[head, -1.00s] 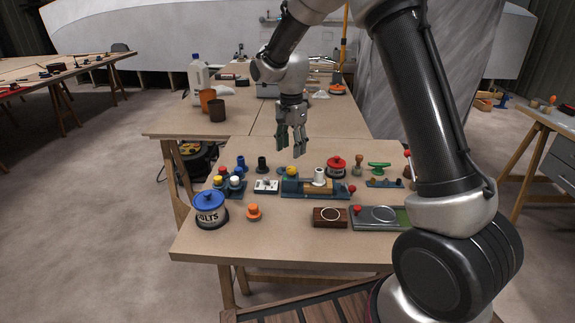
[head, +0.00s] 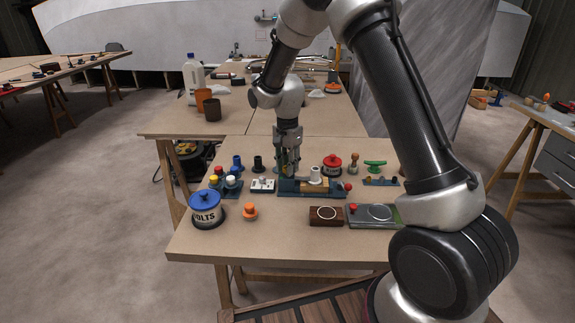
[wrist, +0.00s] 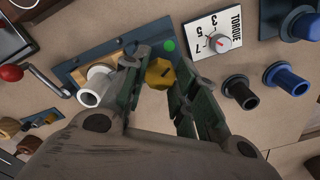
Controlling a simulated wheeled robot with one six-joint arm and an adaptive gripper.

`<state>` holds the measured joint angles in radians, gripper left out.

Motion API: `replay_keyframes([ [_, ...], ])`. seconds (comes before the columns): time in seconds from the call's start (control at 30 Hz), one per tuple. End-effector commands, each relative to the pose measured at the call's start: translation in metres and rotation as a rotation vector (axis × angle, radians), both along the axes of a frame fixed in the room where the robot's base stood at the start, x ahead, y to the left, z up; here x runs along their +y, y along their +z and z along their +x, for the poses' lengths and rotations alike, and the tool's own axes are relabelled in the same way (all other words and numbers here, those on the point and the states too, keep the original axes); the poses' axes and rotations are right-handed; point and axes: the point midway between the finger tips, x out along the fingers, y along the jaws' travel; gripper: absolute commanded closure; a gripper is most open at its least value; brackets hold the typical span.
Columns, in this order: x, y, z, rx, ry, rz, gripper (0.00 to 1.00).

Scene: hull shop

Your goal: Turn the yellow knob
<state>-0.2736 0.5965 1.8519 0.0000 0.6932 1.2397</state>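The yellow knob (wrist: 160,74) has a faceted rim and a dark mark on its face. It sits on a blue plate (wrist: 95,62) beside a green dot and a white cylinder (wrist: 97,85). My gripper (wrist: 157,68) is open, with one green-padded finger on each side of the knob; a gap shows on both sides near the tips. In the head view my gripper (head: 287,163) points down over the left end of the blue plate and hides most of the knob.
A white torque dial (wrist: 216,35) and black and blue knobs (wrist: 240,91) lie close to my right finger. A red-ended crank (wrist: 12,73) is at the left. A blue-lidded bolts tin (head: 205,208) and an orange knob (head: 249,212) stand nearer the front edge. Bare tabletop lies in front.

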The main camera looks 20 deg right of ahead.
Motion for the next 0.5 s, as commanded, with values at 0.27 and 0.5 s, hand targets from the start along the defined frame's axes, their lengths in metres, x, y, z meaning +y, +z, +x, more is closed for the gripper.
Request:
replay_keyframes([
  [0.27, 0.0, 0.0002, 0.0, 0.0, 0.005, 0.0, 0.96],
  [0.5, 0.0001, 0.0003, 0.0001, 0.0, 0.072, 0.0, 0.96],
])
